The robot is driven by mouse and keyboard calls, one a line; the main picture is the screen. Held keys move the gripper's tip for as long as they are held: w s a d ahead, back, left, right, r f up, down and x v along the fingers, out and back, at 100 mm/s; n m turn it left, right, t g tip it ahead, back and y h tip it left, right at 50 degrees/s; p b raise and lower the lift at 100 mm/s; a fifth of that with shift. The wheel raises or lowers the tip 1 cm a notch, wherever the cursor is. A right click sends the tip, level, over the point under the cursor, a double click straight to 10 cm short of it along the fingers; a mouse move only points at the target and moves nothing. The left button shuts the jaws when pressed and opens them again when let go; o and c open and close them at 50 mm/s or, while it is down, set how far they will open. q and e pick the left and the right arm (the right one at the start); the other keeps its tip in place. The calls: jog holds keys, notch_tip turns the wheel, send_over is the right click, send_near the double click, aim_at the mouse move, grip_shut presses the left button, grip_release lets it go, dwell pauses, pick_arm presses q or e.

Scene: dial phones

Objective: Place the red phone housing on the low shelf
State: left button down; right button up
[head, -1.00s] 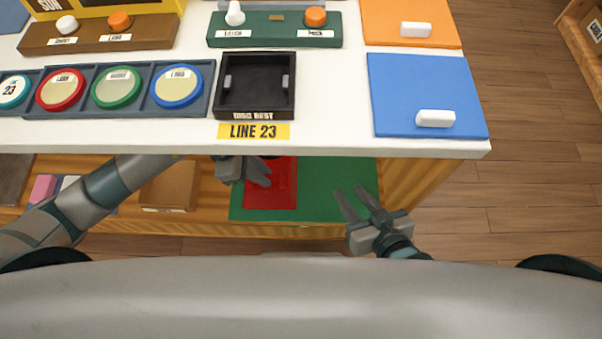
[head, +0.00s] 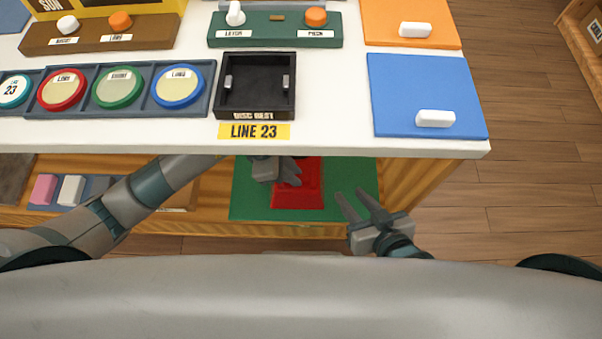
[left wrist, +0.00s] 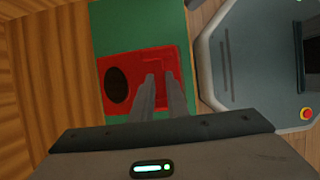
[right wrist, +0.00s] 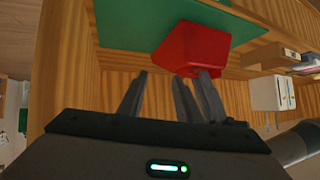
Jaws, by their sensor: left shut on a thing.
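The red phone housing (head: 302,192) is over the green mat (head: 355,175) on the low shelf, partly hidden by the worktop edge and my left gripper. In the left wrist view the housing (left wrist: 125,80) shows a dark round opening at its left. My left gripper (head: 290,176) is shut on the housing; its fingers (left wrist: 160,92) lie close together over the red part. The right wrist view shows the housing (right wrist: 192,45) as a sloped block by the mat (right wrist: 135,22); I cannot tell whether it touches. My right gripper (head: 362,206) is open and empty, right of the housing.
The white worktop (head: 330,140) overhangs the shelf. On it are a black tray (head: 255,88), a row of coloured discs (head: 120,88) and a blue panel (head: 420,90). Pink and white blocks (head: 70,188) lie at the shelf's left. Wooden floor is open at right.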

pick_arm(q)
jog(key=shift+d, duration=1.05)
jog(key=shift+f, duration=0.75)
pick_arm(e)
jog(key=shift+w+a+r, duration=0.15)
jog(key=shift+w+r, duration=0.1)
jog(key=shift+r, duration=0.1)
pick_arm(q)
jog(key=c, duration=1.7)
grip_release()
jog(key=shift+f, duration=0.1)
jog(key=shift+c, duration=0.2)
pick_arm(e)
jog(key=shift+w+r, duration=0.1)
